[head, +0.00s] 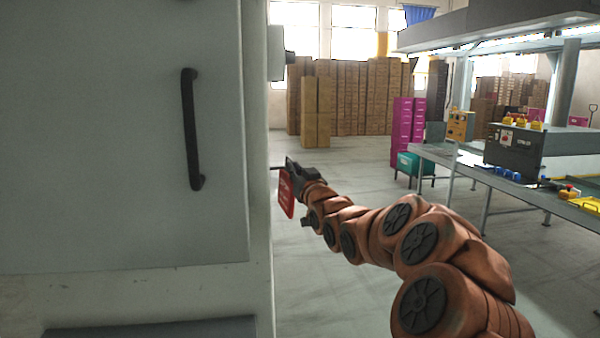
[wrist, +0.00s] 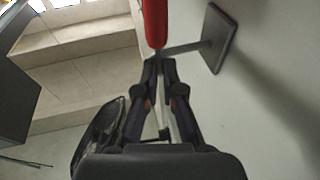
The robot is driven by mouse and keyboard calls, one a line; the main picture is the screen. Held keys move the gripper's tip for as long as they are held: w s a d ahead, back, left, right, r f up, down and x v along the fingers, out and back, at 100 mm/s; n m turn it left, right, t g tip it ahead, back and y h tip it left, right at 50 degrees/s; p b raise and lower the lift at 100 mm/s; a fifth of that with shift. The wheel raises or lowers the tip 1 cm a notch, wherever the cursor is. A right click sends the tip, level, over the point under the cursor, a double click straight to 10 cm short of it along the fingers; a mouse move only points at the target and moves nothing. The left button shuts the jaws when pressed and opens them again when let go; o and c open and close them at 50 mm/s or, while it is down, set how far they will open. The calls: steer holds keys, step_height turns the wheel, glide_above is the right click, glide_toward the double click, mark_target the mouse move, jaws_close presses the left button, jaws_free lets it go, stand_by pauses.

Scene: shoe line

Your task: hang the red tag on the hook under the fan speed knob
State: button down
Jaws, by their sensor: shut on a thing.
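The red tag (head: 286,196) hangs at my gripper's tip, close beside the right side wall of the grey cabinet. My gripper (head: 287,169) is shut on the tag's upper end. In the wrist view the tag (wrist: 155,22) shows edge-on just beyond the closed fingertips (wrist: 158,62). A thin metal hook rod (wrist: 185,47) runs from a dark square plate (wrist: 221,38) on the wall to the fingertips. I cannot tell whether the tag's hole is around the rod. A dark knob (head: 290,58) on a pale box, possibly the fan speed knob, sits higher on the cabinet's side.
The grey cabinet (head: 110,120) with a black handle (head: 190,130) fills the left. To the right stands a work table (head: 465,165) with machine boxes. Stacked cartons (head: 350,97) stand far back. The floor (head: 340,185) between them is clear.

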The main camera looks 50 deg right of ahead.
steer(key=shift+w+a+f+b, duration=0.4)
steer(key=shift+a+b, duration=0.1)
steer(key=shift+b, duration=0.15)
steer(key=shift+w+a+f+b, duration=0.25)
steer(key=shift+w+a+b, duration=0.1)
steer(key=shift+a+b, duration=0.2)
stand_by(0.3)
steer(key=c, duration=1.2)
jaws_free()
steer(key=shift+v, duration=6)
steer(key=shift+f, duration=0.1)
